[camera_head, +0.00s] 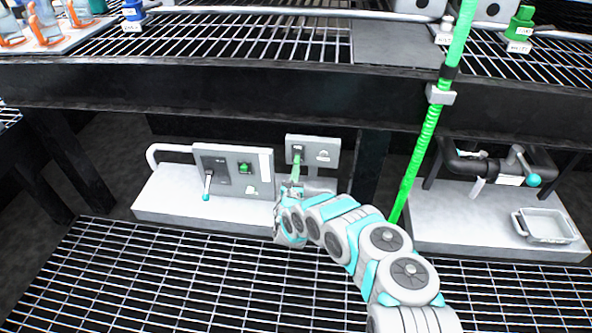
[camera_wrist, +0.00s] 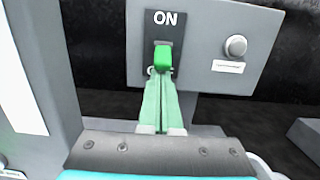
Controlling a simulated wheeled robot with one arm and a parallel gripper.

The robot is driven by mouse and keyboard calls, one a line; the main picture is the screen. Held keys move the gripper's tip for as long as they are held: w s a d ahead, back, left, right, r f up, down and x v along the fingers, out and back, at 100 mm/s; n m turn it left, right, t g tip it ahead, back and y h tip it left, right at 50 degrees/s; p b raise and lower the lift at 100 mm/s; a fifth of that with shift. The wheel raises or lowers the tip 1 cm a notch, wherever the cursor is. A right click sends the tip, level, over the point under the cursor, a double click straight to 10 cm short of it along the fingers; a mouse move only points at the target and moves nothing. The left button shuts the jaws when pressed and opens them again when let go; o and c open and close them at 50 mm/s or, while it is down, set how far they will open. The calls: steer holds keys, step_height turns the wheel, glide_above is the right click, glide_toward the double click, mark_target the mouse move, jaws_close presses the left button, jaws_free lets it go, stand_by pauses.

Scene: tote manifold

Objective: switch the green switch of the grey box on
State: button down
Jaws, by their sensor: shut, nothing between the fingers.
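The grey box (camera_head: 330,148) stands behind the grating in the head view, just left of a dark post. It also fills the top of the wrist view (camera_wrist: 205,70). Its green switch (camera_wrist: 163,57) sits on a dark plate marked ON above it. My gripper (camera_head: 296,165) reaches up to the switch from below. In the wrist view my gripper's pale green fingers (camera_wrist: 158,84) are shut with nothing between them, their tips at the switch's lower end. I cannot tell whether they touch it. The tips hide part of the switch's lower end, and its position is unclear.
A round knob (camera_wrist: 236,46) is on the box's right side. A wider grey panel (camera_head: 232,172) with a teal-tipped lever and another green switch stands close on the left. A green hose (camera_head: 420,150) hangs right of my arm. A black shelf beam (camera_head: 250,95) runs overhead.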

steer(key=shift+f+b, duration=0.1)
steer(key=shift+b, duration=0.75)
steer(key=shift+g, duration=0.3)
steer(key=shift+s+b, duration=0.1)
steer(key=shift+b, duration=0.55)
